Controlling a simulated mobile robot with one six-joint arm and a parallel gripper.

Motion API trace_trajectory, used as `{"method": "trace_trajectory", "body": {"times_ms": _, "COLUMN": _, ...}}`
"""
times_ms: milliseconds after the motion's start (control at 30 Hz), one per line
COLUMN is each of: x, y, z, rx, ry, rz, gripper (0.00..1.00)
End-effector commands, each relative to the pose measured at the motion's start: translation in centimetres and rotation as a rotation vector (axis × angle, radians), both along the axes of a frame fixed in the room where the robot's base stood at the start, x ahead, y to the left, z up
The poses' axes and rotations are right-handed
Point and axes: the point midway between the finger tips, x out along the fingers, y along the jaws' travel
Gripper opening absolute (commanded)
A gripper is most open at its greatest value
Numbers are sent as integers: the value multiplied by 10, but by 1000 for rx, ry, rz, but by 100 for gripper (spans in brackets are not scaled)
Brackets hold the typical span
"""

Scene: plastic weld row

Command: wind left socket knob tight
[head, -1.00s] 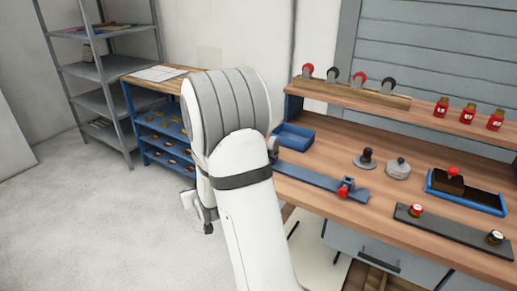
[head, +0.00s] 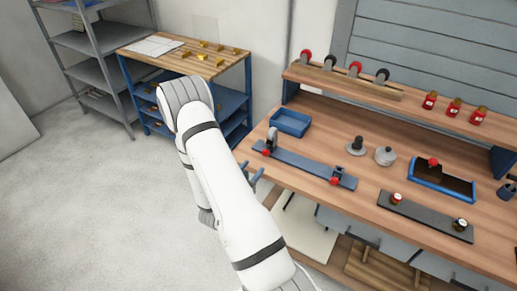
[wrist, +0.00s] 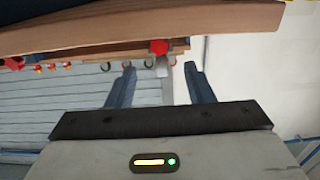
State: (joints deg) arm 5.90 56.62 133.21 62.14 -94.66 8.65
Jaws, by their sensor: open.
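A blue bar (head: 300,164) lies along the front of the wooden bench, with a socket and red knob at each end. The left red knob (head: 266,152) is near the bench's left front edge. The right red knob (head: 335,181) is at the other end. My gripper (head: 253,175) is open and empty, just off the front edge, close to the left knob and apart from it. In the wrist view, which looks upside down, a red knob (wrist: 159,47) on a grey socket shows beyond and between the open fingers (wrist: 159,72). Which way the knob is wound cannot be told.
A blue tray (head: 290,122) stands behind the bar. A shelf (head: 340,82) runs along the back.

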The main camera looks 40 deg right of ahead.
Motion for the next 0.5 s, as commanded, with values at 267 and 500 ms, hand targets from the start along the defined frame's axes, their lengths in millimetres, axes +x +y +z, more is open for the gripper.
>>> {"method": "trace_trajectory", "body": {"times_ms": 267, "x": 14, "y": -38, "z": 1, "rx": -1, "ry": -1, "rz": -5, "gripper": 48}}
{"method": "trace_trajectory", "body": {"times_ms": 500, "x": 26, "y": -64, "z": 0, "rx": 0, "ry": -1, "rz": -1, "gripper": 48}}
